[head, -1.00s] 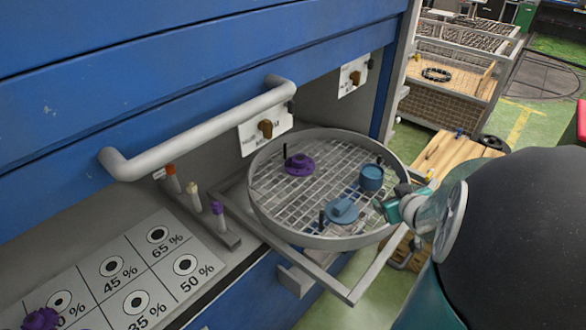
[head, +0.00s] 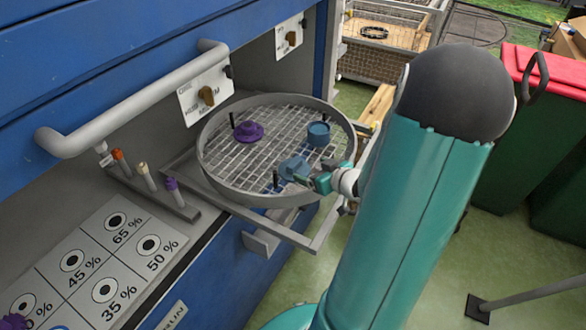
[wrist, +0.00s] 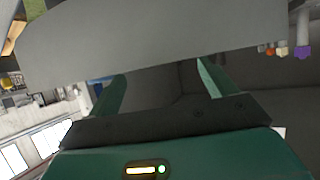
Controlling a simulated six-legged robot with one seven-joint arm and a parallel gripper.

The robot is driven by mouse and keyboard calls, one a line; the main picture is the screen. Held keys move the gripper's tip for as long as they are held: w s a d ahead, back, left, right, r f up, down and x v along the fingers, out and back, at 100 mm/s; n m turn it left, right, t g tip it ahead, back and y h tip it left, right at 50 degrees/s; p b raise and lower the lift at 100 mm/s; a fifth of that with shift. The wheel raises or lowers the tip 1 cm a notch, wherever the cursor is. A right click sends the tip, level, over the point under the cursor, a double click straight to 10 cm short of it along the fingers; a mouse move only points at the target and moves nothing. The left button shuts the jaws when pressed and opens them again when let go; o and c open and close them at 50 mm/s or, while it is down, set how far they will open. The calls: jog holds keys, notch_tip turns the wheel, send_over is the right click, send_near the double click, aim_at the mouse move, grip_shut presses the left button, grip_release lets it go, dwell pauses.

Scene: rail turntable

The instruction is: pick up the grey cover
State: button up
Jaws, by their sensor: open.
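I cannot make out a plainly grey cover in either view. A round grey tray (head: 208,172) with a mesh floor holds a purple knobbed piece (head: 249,132), a blue cylinder (head: 318,134) and a flat blue knobbed piece (head: 293,166). My gripper (head: 308,180) is at the tray's near right side, beside the flat blue piece and partly over it. In the wrist view my gripper (wrist: 160,78) has its two teal fingers apart. A large plain grey surface (wrist: 160,45) fills the view close beyond the fingertips; I cannot tell what it is. Nothing shows between the fingers.
A grey frame (head: 285,231) carries the tray. A thick grey handle bar (head: 135,98) stands out from the blue cabinet (head: 100,40). A rack with coloured pegs (head: 145,178) and a percentage card (head: 100,260) lie at left. Bins with a red lid (head: 545,75) stand at right.

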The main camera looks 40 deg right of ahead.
aim_at(297, 165)
jog(key=x, duration=0.7)
jog(key=shift+w+a+r, duration=0.1)
jog(key=shift+w+a, duration=0.2)
jog(key=c, duration=1.4)
jog(key=shift+r, duration=0.5)
